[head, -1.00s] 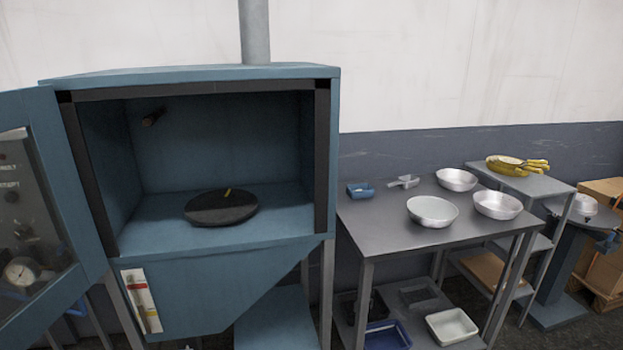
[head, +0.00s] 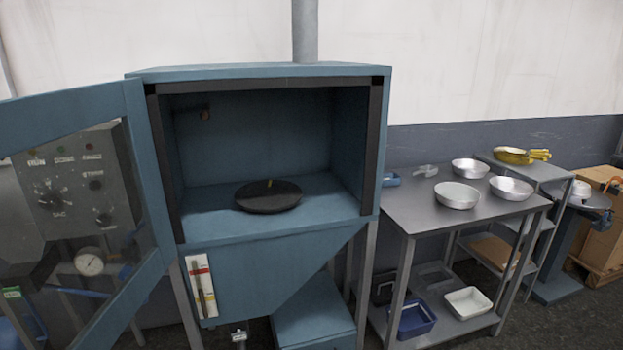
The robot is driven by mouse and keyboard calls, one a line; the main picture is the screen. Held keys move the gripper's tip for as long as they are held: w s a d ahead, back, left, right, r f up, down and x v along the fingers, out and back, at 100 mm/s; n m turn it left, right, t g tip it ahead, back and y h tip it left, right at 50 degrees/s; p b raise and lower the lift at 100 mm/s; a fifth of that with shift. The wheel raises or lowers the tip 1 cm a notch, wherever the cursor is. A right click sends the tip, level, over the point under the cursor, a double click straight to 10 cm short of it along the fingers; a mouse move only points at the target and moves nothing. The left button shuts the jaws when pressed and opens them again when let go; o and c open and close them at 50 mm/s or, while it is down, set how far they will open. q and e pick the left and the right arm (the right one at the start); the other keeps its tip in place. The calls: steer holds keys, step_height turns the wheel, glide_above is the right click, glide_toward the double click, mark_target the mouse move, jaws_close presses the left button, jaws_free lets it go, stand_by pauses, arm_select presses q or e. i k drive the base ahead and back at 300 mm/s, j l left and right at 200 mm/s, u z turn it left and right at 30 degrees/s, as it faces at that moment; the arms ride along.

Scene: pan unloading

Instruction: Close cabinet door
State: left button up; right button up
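The blue cabinet (head: 275,238) stands left of centre in the head view, its front opening uncovered. Its door (head: 148,170) is swung wide open to the left, a blue frame around a clear window. Inside the cabinet a dark round plate (head: 268,198) lies on the floor of the chamber. Neither of my grippers shows in the head view.
A grey metal table (head: 415,210) with several metal bowls (head: 457,195) stands to the right. A blue bin (head: 416,318) and a white bin (head: 468,302) sit on its lower shelf. A control panel with a gauge (head: 89,262) shows through the door window.

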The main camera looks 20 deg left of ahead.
mark_target(27, 123)
steer(key=k+j, duration=0.2)
steer(key=j, duration=0.2)
steer(key=k+j, duration=0.2)
steer(key=j, duration=0.15)
steer(key=k+j, duration=0.25)
steer(key=j, duration=0.15)
steer(key=k+j, duration=0.2)
steer(key=j, duration=0.2)
steer(key=k+j, duration=0.2)
steer(key=j, duration=0.2)
steer(key=l+u, duration=0.05)
